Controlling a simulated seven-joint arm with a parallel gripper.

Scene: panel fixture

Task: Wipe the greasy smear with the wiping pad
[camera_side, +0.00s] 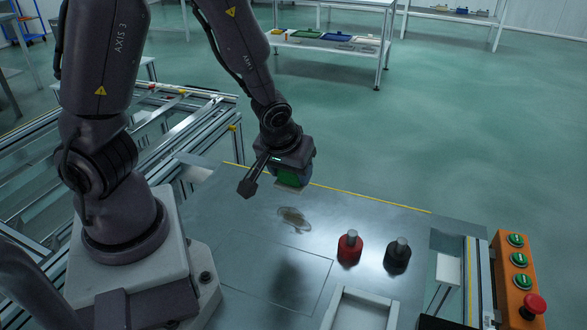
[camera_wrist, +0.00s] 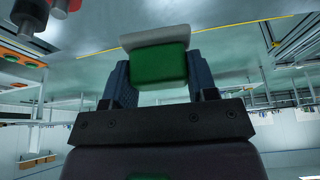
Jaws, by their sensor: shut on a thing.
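The greasy smear (camera_side: 294,219) is a brownish oval patch on the grey metal panel (camera_side: 240,235). My gripper (camera_side: 291,178) is shut on the wiping pad, a green block with a pale underside (camera_side: 288,180). The gripper holds the pad above the panel, apart from it, just up from the smear in the side view. In the wrist view the wiping pad (camera_wrist: 158,62) sits between the two dark fingers of my gripper (camera_wrist: 158,75). I cannot make out the smear in the wrist view.
A pale frame (camera_side: 362,308) lies at the front. An orange button box (camera_side: 518,270) stands at the right. The panel left of the smear is clear.

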